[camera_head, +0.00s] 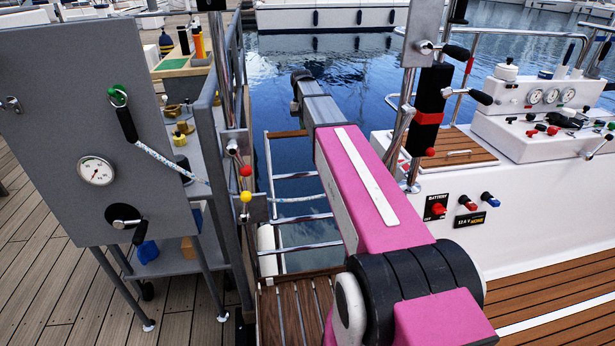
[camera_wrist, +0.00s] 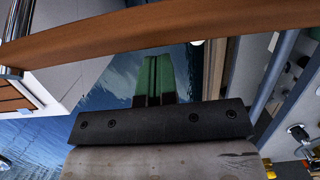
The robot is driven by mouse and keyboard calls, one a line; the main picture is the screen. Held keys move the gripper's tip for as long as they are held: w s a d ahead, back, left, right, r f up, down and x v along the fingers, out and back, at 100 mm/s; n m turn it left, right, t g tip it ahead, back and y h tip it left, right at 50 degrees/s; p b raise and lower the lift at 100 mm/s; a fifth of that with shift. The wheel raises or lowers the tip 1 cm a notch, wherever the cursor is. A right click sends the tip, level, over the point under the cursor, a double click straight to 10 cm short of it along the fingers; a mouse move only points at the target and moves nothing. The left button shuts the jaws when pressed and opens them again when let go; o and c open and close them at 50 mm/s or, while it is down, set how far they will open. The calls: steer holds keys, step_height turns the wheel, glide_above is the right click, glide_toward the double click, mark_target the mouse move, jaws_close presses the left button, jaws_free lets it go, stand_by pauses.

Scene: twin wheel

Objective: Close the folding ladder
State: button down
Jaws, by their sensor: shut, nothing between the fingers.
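The folding ladder (camera_head: 299,217) shows in the head view left of my pink arm. It has chrome rails and rungs, with a wooden tread (camera_head: 287,134) at its far end. It spans the gap over the water, and my arm hides part of its right side. In the wrist view my gripper (camera_wrist: 154,62) has green fingers, together and empty. A curved wooden piece (camera_wrist: 190,32), probably a ladder tread, crosses just beyond the fingertips. I cannot tell whether they touch. My gripper cannot be made out in the head view.
A grey panel (camera_head: 60,150) with a gauge and a cart stand on the dock at left. A rope (camera_head: 165,163) runs from the panel toward the ladder. The white boat with its control console (camera_head: 540,95) is at right. Slatted wood (camera_head: 290,310) lies at the ladder's near end.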

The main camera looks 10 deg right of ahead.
steer(key=shift+w, duration=0.15)
steer(key=w, duration=0.1)
steer(key=w+f, duration=0.1)
steer(key=w, duration=0.2)
steer(key=shift+w+f, duration=0.3)
steer(key=shift+w, duration=0.1)
stand_by(0.3)
steer(key=v, duration=1)
steer(key=shift+r, duration=0.45)
